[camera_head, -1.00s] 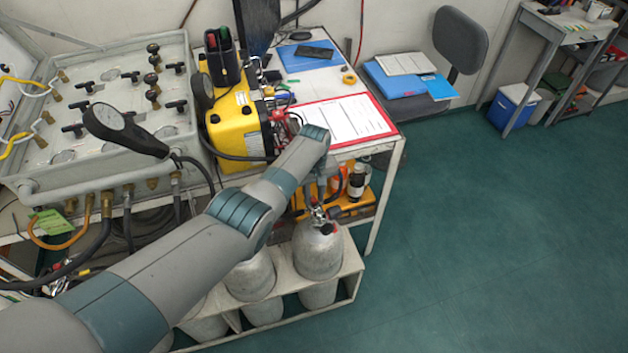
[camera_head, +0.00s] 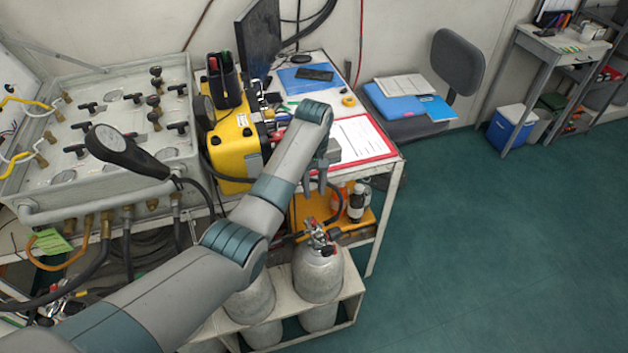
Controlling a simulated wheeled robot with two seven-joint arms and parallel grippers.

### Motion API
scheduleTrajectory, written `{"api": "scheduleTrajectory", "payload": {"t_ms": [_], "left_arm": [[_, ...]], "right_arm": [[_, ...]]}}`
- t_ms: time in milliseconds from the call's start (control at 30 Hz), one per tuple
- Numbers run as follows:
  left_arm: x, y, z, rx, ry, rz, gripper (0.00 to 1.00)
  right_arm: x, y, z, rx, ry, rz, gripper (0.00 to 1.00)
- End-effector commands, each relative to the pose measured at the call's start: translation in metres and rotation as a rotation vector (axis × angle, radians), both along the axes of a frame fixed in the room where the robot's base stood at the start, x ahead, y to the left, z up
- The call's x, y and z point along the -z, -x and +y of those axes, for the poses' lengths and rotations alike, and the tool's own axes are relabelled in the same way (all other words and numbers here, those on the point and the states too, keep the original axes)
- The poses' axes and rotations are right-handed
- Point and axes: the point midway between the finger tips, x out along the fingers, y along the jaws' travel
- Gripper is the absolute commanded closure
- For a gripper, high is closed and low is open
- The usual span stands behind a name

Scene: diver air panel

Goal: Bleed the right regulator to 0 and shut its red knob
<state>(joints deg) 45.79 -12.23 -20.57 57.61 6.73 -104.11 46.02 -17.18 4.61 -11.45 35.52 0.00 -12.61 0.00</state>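A grey cylinder (camera_head: 318,277) stands upright in the rack, and a regulator (camera_head: 318,236) with red and black parts sits on its top valve. A small red knob shows there, but whether it is shut and what any gauge reads are too small to tell. My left gripper (camera_head: 315,190) points down above and slightly behind the regulator, apart from it. Its two fingers are spread with a gap and nothing between them. My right gripper is not in view.
The white rack (camera_head: 352,288) holds more cylinders, partly hidden by my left arm. The valve panel (camera_head: 110,150) with a handheld black gauge (camera_head: 115,150) is at left. A yellow case (camera_head: 238,150) and red-framed clipboard (camera_head: 380,150) lie on the bench behind. Green floor at right is clear.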

Motion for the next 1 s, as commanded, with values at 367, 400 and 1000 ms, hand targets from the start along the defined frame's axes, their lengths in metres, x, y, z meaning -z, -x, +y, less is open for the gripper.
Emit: {"api": "scheduleTrajectory", "payload": {"t_ms": [367, 400, 1000], "left_arm": [[-0.035, 0.0, 0.0, 0.0, 0.0, 0.001, 0.76], [-0.036, 0.0, 0.0, 0.0, 0.0, 0.0, 0.76], [0.007, 0.014, 0.009, 0.023, 0.022, -0.001, 0.76]], "right_arm": [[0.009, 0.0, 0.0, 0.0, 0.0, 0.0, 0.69], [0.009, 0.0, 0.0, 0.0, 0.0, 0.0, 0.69], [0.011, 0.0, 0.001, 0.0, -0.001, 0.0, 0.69]]}}
